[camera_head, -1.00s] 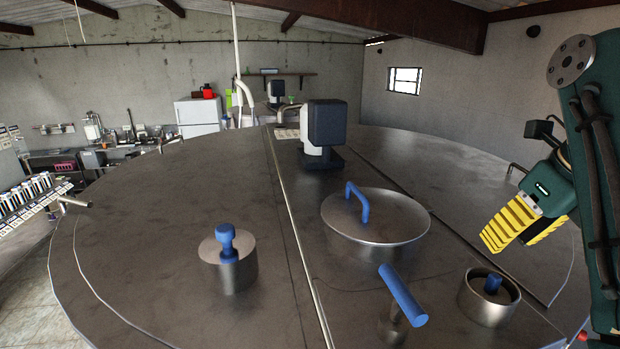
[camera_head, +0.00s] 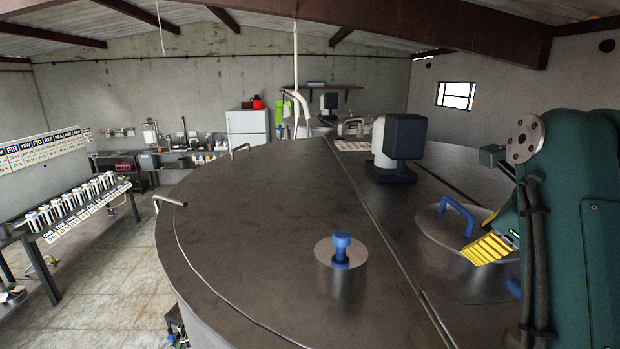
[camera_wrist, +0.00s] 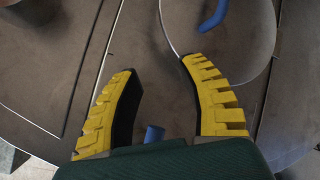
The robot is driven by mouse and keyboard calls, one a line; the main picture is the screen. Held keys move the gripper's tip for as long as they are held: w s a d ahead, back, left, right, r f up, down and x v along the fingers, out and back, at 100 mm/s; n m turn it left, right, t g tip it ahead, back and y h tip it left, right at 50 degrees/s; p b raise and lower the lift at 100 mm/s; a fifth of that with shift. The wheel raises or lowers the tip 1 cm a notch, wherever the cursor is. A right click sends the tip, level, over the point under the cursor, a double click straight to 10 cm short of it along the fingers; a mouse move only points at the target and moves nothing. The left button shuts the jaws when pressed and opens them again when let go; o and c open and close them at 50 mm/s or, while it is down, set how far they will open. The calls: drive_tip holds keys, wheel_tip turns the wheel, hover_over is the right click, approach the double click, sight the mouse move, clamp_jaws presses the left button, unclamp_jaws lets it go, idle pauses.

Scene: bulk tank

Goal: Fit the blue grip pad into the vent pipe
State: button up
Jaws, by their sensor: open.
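My gripper (camera_head: 488,248) has ridged yellow fingers and is open and empty. In the head view it overlaps the right part of a round steel lid (camera_head: 440,237) with a blue arched handle (camera_head: 458,212). A short steel cylinder (camera_head: 342,273) with a blue knob (camera_head: 341,246) on top stands upright on the tank, left of my gripper. In the wrist view a blue round-ended piece (camera_wrist: 154,133) shows between my fingers (camera_wrist: 157,68), near the palm, apart from both. I cannot tell which blue piece is the grip pad, or which fitting is the vent pipe.
The steel tank top (camera_head: 270,210) is broad and mostly clear on the left. A dark box-shaped unit on a white body (camera_head: 400,140) stands farther back. A bench (camera_head: 85,215) with several labelled containers is at the far left, beyond the tank edge.

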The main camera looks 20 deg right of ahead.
drive_tip(key=w+a+f+n+t, duration=0.2)
drive_tip(key=w+a+n+t, duration=0.2)
drive_tip(key=w+a+n, duration=0.4)
drive_tip(key=a+n+t, duration=0.1)
drive_tip(key=a+n, duration=0.2)
drive_tip(key=w+a+n+t, duration=0.1)
drive_tip(key=a+n, duration=0.2)
drive_tip(key=w+a+n+t, duration=0.1)
drive_tip(key=a+n+t, duration=0.1)
drive_tip(key=a+n, duration=0.1)
drive_tip(key=shift+w+a+r+h, duration=0.1)
drive_tip(key=shift+a+r+h, duration=0.25)
drive_tip(key=shift+a, duration=0.25)
drive_tip(key=s+a+r+n+t+y, duration=0.3)
drive_tip(key=s+a+n+t, duration=0.4)
drive_tip(key=s+a+n, duration=0.7)
drive_tip(key=shift+s+a+r+n, duration=0.4)
drive_tip(key=shift+a+r+n, duration=0.1)
drive_tip(key=shift+a, duration=0.6)
